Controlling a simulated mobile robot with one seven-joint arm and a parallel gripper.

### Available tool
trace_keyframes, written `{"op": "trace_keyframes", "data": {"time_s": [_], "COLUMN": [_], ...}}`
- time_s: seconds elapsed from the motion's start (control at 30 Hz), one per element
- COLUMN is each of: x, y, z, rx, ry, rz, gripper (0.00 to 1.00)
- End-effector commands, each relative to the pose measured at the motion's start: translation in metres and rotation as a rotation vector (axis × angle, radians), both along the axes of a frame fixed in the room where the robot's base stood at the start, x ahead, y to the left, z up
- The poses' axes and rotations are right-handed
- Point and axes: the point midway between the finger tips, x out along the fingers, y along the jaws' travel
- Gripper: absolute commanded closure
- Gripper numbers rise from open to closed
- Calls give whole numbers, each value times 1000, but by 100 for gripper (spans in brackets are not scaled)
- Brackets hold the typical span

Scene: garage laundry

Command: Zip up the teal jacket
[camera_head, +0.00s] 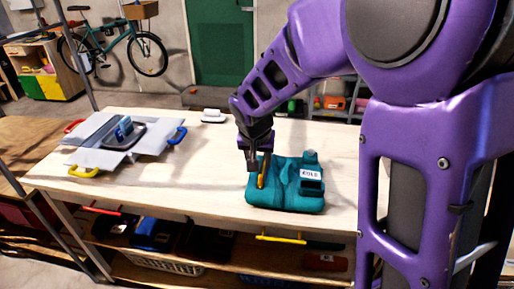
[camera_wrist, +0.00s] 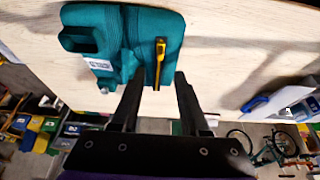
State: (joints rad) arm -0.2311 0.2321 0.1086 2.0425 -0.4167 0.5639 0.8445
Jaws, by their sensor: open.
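The teal jacket (camera_head: 290,193) lies folded on the pale wooden table (camera_head: 185,190), with a white name label (camera_head: 311,174) on it. It also shows in the wrist view (camera_wrist: 145,30). A yellow zipper pull (camera_wrist: 160,48) stands out on the jacket; in the head view the yellow pull (camera_head: 261,178) is just below my fingers. My gripper (camera_head: 258,165) points down over the jacket's left part. In the wrist view my gripper (camera_wrist: 157,80) has its two fingers apart, with the pull between and beyond their tips. I cannot tell whether a finger touches the jacket.
A grey folding board (camera_head: 120,140) with coloured handles and a blue-topped iron-like object lies at the table's left. A small white brush-like item (camera_head: 213,115) sits at the back edge. Shelves with bins are below. The table between board and jacket is clear.

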Motion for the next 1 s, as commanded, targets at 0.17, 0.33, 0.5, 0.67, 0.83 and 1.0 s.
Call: {"op": "trace_keyframes", "data": {"time_s": [0.17,0.33,0.5,0.67,0.83,1.0], "x": [14,26,32,34,34,34], "y": [-3,-5,-6,-6,-6,-6], "z": [-39,-65,-79,-83,-83,-83], "rx": [0,0,0,1,1,1], "ry": [4,2,0,-1,-1,-1], "rz": [0,-1,-1,-1,-1,-1], "gripper": [55,55,55,55,55,80]}}
